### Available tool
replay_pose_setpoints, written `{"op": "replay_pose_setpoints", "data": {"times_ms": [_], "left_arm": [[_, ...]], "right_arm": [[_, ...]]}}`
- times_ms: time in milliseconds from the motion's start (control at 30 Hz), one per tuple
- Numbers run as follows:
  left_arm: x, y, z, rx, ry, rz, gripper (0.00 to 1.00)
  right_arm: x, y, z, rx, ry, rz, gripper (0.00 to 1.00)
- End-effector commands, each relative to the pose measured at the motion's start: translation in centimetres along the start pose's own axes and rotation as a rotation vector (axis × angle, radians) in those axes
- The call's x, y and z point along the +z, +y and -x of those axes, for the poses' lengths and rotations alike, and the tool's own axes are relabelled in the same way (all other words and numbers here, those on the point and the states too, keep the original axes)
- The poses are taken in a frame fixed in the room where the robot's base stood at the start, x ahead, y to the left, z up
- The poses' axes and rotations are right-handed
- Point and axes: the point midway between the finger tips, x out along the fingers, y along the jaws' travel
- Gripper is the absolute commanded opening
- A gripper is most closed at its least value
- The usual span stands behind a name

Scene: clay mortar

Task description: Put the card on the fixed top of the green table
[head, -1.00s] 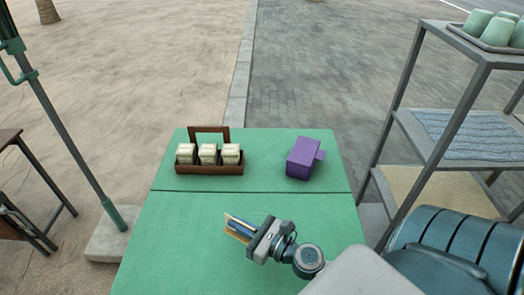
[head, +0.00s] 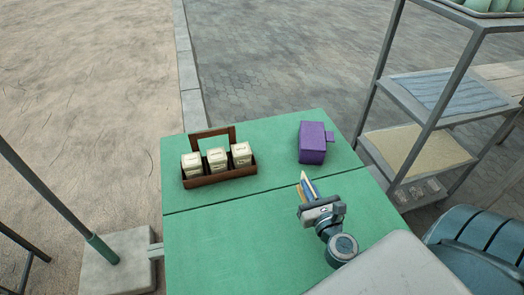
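The green table (head: 230,245) has a dark seam across its top, with a far section and a near section. My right gripper (head: 309,192) is over the table close to the seam, in front of the purple box. It looks shut on the card (head: 307,180), a thin piece with pale and blue faces, mostly edge-on and pointing away from me. Its fingers partly hide the card. The card seems to be above the tabletop; the exact height cannot be told. My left gripper is not in view.
A brown wooden caddy (head: 222,175) with several cream packets stands at the far left of the table. A purple box (head: 312,143) stands at the far right. Bare green top lies between them. A grey shelf rack (head: 428,125) stands to the right.

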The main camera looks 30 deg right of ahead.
Motion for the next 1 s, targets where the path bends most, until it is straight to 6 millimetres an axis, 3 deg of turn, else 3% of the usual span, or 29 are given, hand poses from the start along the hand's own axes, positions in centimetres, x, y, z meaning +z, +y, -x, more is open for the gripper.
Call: {"op": "replay_pose_setpoints", "data": {"times_ms": [67, 167, 400, 633, 867, 1000], "left_arm": [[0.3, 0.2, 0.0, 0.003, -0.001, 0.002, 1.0], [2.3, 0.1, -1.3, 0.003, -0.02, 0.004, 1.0], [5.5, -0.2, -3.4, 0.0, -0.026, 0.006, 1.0], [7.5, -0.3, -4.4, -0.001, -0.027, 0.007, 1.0], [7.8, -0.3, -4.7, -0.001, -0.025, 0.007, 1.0], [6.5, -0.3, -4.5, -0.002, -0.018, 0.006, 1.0]], "right_arm": [[0.1, 0.0, -0.7, -0.005, -0.002, -0.001, 0.0], [0.2, 0.4, -2.4, -0.007, -0.003, -0.003, 0.0], [-0.3, 1.7, -8.3, -0.006, -0.003, -0.003, 0.0], [-1.0, 2.8, -13.6, -0.005, -0.002, -0.002, 0.0], [-1.5, 3.2, -15.6, -0.004, 0.0, 0.0, 0.0], [-2.5, 3.2, -15.6, -0.004, 0.001, 0.0, 0.0]]}}
